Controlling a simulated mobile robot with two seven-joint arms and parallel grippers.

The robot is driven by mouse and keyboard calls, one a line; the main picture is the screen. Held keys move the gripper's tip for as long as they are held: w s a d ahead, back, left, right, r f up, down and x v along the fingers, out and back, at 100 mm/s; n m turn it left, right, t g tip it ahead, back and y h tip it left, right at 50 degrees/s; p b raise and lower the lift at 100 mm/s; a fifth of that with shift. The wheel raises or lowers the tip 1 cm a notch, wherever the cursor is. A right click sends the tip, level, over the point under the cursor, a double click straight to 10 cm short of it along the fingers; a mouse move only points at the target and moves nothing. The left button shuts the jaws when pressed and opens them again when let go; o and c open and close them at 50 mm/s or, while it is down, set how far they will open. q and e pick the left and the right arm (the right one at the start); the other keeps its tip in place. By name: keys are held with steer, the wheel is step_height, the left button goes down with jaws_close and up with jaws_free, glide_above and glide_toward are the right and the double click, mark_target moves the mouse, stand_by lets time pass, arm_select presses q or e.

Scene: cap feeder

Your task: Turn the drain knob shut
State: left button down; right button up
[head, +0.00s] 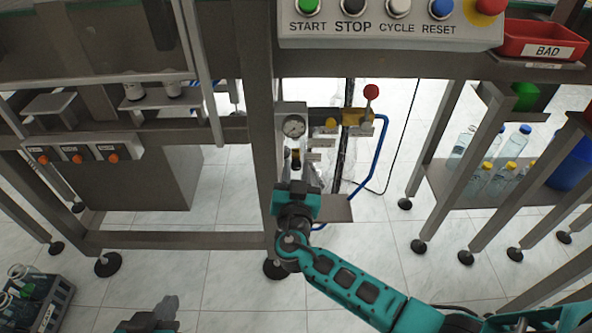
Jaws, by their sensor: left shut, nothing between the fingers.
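The drain knob itself cannot be made out; the lower part of the air unit is covered by my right gripper. The air unit, with its round pressure gauge (293,126), is mounted on the machine post. My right gripper (298,172) reaches up from below at the unit's lower part, just under the gauge. Its fingers blend with the grey parts there, so whether they are open or closed on something does not show. My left gripper (167,306) is low at the bottom edge, far from the unit, shut and empty.
A blue hose (383,150) loops right of the unit, below a red ball-topped lever (371,92). The button panel (390,25) hangs above. A shelf with bottles (507,180) stands right, a bottle crate (45,305) lower left. Open tiled floor lies between.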

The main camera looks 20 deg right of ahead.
jaws_close()
